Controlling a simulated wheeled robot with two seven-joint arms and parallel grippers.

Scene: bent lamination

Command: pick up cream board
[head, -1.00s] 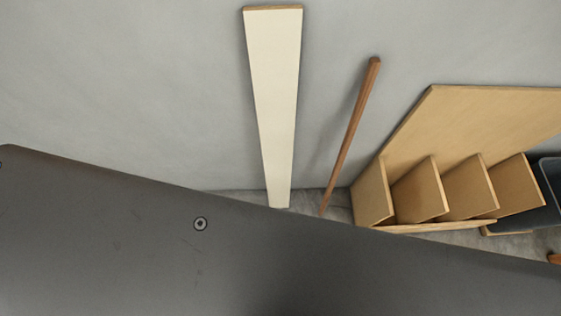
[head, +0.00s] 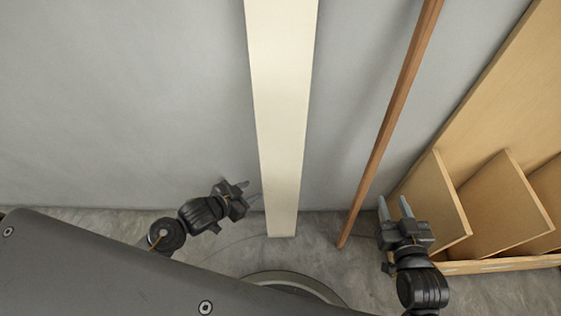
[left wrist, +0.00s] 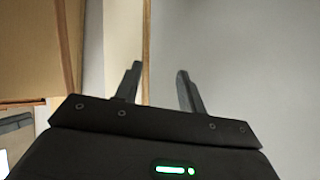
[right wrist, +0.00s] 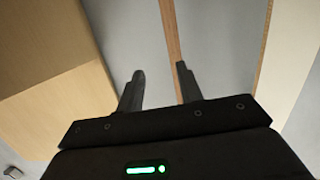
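The cream board (head: 282,110) is long and narrow and leans upright against the grey wall, its lower end at the floor. It also shows on the right in the right wrist view (right wrist: 292,55) and as a pale strip in the left wrist view (left wrist: 122,40). My left gripper (head: 240,187) is open and empty, left of the board's lower part and apart from it. My right gripper (head: 396,207) is open and empty, right of the board, beyond the brown wooden pole.
The brown wooden pole (head: 392,115) leans on the wall between the board and my right gripper. A wooden rack with dividers (head: 505,205) stands at the right, close to my right gripper. The wall (head: 130,100) left of the board is clear.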

